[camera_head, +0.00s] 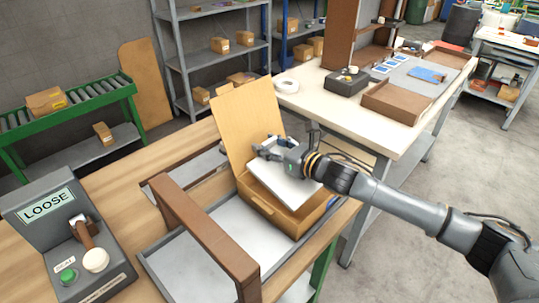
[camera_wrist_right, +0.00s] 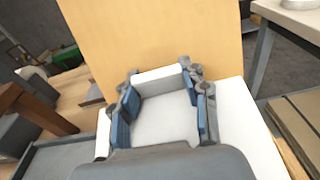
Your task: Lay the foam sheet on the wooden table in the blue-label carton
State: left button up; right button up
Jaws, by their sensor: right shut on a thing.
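The white foam sheet (camera_head: 285,186) is at the mouth of an open cardboard carton (camera_head: 292,222), inside its walls at least in part. Its white surface also shows in the right wrist view (camera_wrist_right: 238,125). My right gripper (camera_head: 268,151) is over the carton, shut on the foam sheet, with blue-padded fingers (camera_wrist_right: 163,95) at either side of a white part. The carton's tall tan flap (camera_head: 246,118) stands up behind the sheet. I see no blue label on the carton from here. How far the sheet lies down is hidden. My left gripper is not in view.
A grey box marked LOOSE (camera_head: 46,207) is at left. A pale table (camera_head: 328,92) with a brown tray (camera_head: 393,104) is behind at right. Shelves and a green roller conveyor are further back.

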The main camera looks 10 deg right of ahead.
jog(key=f, duration=0.3)
jog(key=shift+w+d+f, duration=0.1)
jog(key=shift+w+f, duration=0.1)
jog(key=shift+f, duration=0.1)
jog(key=shift+f+b, duration=0.3)
jog(key=shift+f, duration=0.3)
jog(key=o, duration=0.8)
jog(key=shift+o, duration=0.2)
jog(key=shift+r, duration=0.15)
